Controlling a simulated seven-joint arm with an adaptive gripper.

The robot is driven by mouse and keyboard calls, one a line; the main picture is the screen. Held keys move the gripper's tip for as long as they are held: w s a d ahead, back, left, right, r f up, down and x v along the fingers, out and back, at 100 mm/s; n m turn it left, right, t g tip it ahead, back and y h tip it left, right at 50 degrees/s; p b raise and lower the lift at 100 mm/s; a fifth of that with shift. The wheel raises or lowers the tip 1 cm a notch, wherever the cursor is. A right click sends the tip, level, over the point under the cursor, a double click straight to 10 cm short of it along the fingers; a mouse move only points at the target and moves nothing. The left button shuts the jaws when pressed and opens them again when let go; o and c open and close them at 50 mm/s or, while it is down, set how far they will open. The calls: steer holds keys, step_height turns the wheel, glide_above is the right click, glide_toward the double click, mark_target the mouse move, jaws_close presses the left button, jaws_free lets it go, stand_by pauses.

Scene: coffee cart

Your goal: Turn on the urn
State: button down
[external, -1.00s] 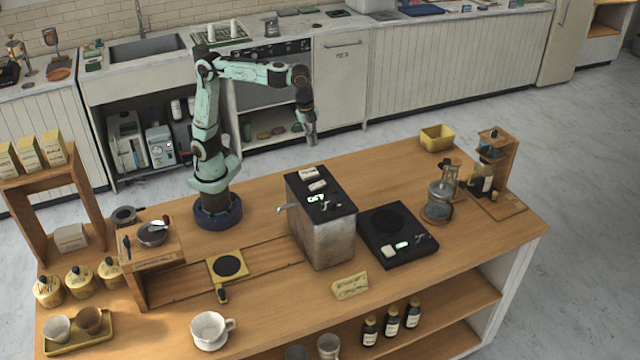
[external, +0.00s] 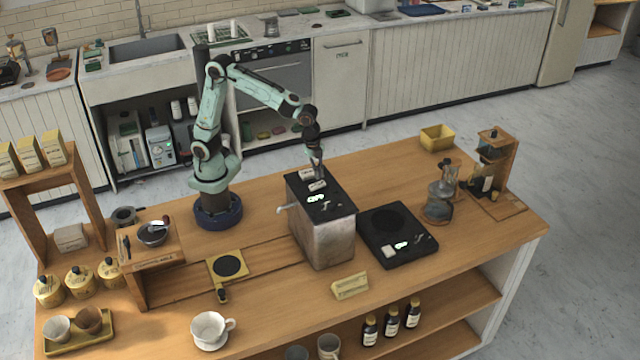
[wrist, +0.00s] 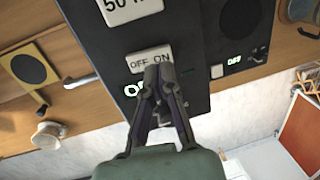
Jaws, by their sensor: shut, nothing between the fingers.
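The urn (external: 322,236) is a metal box with a black top, standing in the middle of the wooden cart. Its top carries pale labels and a glowing readout. My gripper (external: 317,174) is over the rear part of the urn's top, pointing down. In the wrist view my gripper (wrist: 160,70) has its fingertips together and empty, at the edge of the "OFF ON" label (wrist: 148,58). The green-white readout (wrist: 136,90) is partly hidden behind the fingers. Any switch under the fingertips is hidden, and I cannot tell whether they touch the top.
A black hot plate (external: 397,236) with its own lit readout stands right of the urn. A glass vessel (external: 439,200) and a wooden-framed grinder (external: 496,165) stand beyond it. A yellow sign (external: 349,286) lies in front. The cart's right front surface is clear.

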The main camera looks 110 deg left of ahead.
mark_target(317, 186)
steer(key=shift+w+a+f, duration=0.1)
steer(key=shift+w+f, duration=0.05)
steer(key=shift+f, duration=0.9)
steer(key=shift+f, duration=0.25)
steer(key=shift+s+d+r, duration=0.15)
steer(key=shift+s+d, duration=0.35)
